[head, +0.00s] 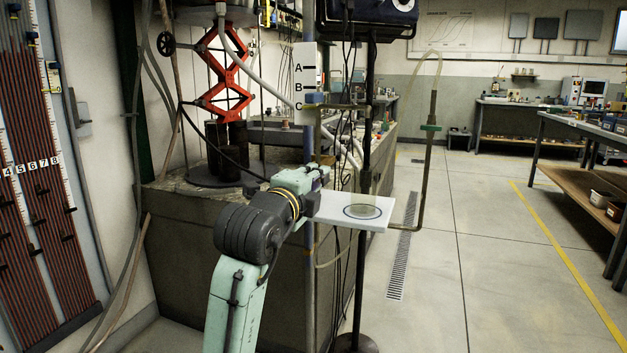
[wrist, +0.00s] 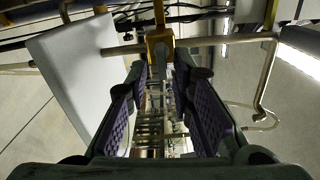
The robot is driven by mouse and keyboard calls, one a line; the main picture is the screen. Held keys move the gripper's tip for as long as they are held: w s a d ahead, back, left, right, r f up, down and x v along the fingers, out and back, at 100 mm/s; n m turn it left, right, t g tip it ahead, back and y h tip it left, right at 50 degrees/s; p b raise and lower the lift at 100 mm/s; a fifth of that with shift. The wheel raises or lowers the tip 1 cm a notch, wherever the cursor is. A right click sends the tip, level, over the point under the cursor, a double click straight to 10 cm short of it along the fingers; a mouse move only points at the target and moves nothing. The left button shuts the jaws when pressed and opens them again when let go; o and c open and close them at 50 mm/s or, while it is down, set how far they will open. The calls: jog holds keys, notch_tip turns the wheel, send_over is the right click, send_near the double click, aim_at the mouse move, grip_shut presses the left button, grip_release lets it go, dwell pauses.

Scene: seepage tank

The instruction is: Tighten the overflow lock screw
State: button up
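My gripper (wrist: 161,78) is open in the wrist view, with a purple-padded finger on each side of a gap. Ahead of the fingertips is a yellow clamp (wrist: 160,38) on a horizontal pipe. A small grey piece below the clamp, perhaps the lock screw, lies between the fingertips; I cannot tell whether they touch it. In the head view my gripper (head: 312,182) is beside the upright pole, and the lock screw is not clearly visible there. The white platform (head: 376,222) with a dark blue ring is just right of the gripper; it also shows in the wrist view (wrist: 75,65).
A scale plate marked A, B, C (head: 305,83) is on the pole above my gripper. A bent pipe (head: 428,165) with a clear hose stands right of the platform. The tank bench (head: 190,240) is behind my arm. Open floor (head: 480,260) is to the right.

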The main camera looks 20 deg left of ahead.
jog(key=shift+o, duration=0.2)
jog(key=s, duration=1.2)
jog(key=shift+a, duration=0.25)
